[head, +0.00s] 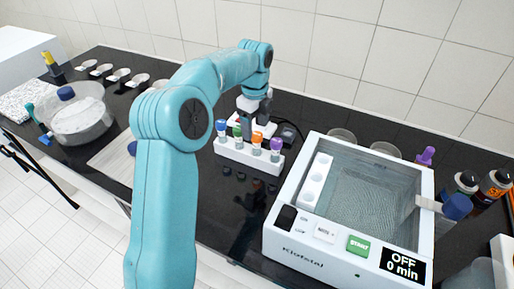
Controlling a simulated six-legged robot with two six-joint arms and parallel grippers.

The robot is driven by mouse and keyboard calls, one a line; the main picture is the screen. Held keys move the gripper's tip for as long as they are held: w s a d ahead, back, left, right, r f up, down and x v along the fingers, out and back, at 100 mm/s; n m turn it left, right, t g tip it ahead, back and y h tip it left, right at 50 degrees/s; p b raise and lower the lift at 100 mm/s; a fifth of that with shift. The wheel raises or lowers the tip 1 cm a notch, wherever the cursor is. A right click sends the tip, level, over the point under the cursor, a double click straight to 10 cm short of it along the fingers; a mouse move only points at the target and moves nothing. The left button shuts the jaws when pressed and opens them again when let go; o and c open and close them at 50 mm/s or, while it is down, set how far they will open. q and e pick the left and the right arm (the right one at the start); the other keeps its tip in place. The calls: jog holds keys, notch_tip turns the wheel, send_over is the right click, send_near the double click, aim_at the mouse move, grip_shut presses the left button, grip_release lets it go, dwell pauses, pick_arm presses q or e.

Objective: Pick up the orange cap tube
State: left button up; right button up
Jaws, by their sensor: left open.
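The orange cap tube (257,139) stands in a white rack (238,158) on the black counter. In the same rack stand a blue-capped tube (222,127), a green-capped tube (237,132) and a purple-capped tube (277,144). My left gripper (254,122) is open and points down, just behind and above the orange cap in the picture. Whether its fingers touch the tube or are beside it cannot be told. My right gripper is out of view.
Dark-lidded bottles (495,184) are at the far right. A clear bowl (80,122) is at left. Bare black counter (215,205) lies in front of the rack.

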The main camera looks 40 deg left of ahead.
aim_at(257, 143)
pick_arm(q)
jog(key=shift+f, duration=0.8)
jog(key=shift+w+d+f, duration=0.15)
jog(key=shift+f, duration=0.4)
notch_tip(257, 143, down, 5)
jog(key=shift+w+f+p, duration=0.1)
jog(key=shift+w+p, duration=0.05)
jog(key=shift+p, duration=0.45)
jog(key=c, duration=1.1)
